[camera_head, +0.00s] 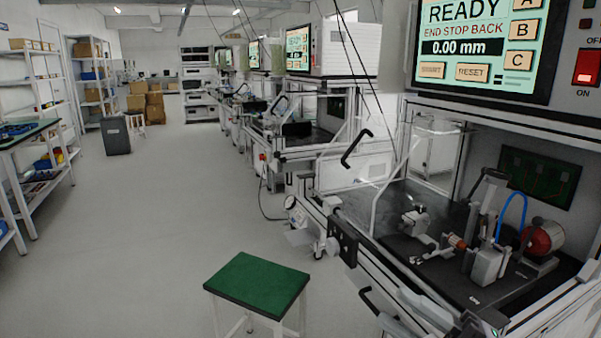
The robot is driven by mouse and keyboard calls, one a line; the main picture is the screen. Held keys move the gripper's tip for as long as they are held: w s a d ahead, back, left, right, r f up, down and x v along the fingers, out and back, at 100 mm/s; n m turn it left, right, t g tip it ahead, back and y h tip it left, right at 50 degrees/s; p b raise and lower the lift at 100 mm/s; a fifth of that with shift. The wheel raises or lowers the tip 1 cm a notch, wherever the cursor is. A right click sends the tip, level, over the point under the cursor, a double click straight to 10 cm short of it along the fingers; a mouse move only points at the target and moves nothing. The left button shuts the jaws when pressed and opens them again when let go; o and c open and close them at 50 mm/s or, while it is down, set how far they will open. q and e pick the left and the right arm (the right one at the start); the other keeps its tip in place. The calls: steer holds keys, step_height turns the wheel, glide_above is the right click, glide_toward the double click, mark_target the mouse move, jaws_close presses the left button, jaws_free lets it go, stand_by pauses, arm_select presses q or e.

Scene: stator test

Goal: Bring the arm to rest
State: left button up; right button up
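No finger of either gripper can be made out clearly in the head view. No left arm or left gripper shows. The test bench (450,282) stands close on the right, with a red motor-like part (541,240), a blue hose (511,211) and grey metal blocks (489,264) on its dark bed. Its screen (480,45) reads READY, END STOP BACK, 0.00 mm.
A green-topped stool (256,283) stands on the floor in front. A black guard handle (355,149) juts out from the bench. More benches line the right side. Shelves (92,80), a grey bin (116,136) and cardboard boxes (146,102) stand at left. The aisle floor (130,220) is clear.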

steer(key=s+d+f+m+t+h+p, duration=0.1)
steer(key=d+f+m+t+h, duration=0.15)
steer(key=f+m+h, duration=0.55)
steer(key=d+f+m+t+h+p, duration=0.15)
steer(key=d+f+m+h, duration=0.35)
steer(key=f+m, duration=0.5)
steer(key=s+f+m+g+h, duration=0.3)
steer(key=s+f+m+g, duration=0.1)
steer(key=s+f, duration=0.7)
step_height(320, 180, down, 2)
steer(key=shift+s+a+f+m+g+h, duration=0.25)
steer(key=shift+a+m+g, duration=0.2)
steer(key=shift+g, duration=0.45)
